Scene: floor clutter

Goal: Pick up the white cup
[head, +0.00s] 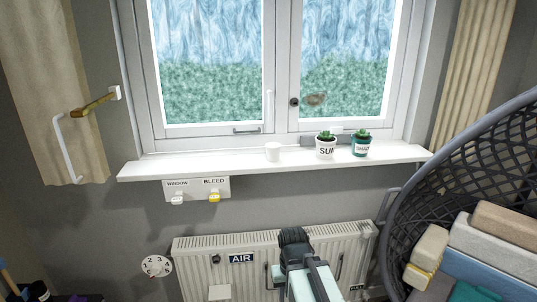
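The closed window (283,70) is behind. A panel (196,189) with two switches hangs under the sill. The radiator (205,258) is below. A dark mesh basket (440,178) fills the right.

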